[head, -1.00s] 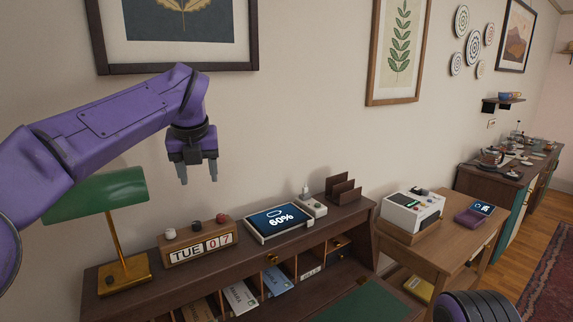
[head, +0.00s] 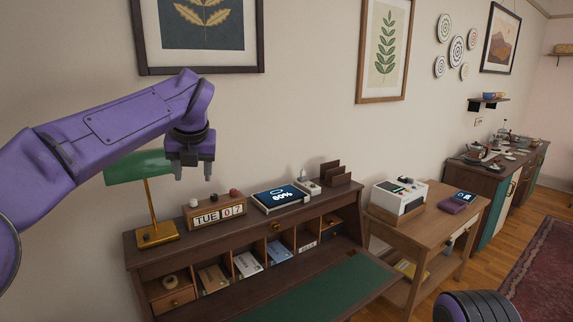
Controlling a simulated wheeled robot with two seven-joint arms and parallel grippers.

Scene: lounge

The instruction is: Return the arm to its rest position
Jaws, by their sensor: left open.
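My left arm is purple and comes in from the left, bent at the elbow. Its gripper (head: 194,172) points down, open and empty, in the air in front of the wall and above the desk's top shelf. It touches nothing that I can see. A purple rounded part of mine shows at the bottom right, but the right gripper is out of view.
The desk (head: 136,250) bears a green lamp (head: 158,232), a calendar block (head: 217,213), a tablet (head: 281,197) reading 60% and a dark letter rack (head: 336,174). A side table (head: 430,222) holds a white device (head: 397,197). Open floor (head: 487,262) lies at right.

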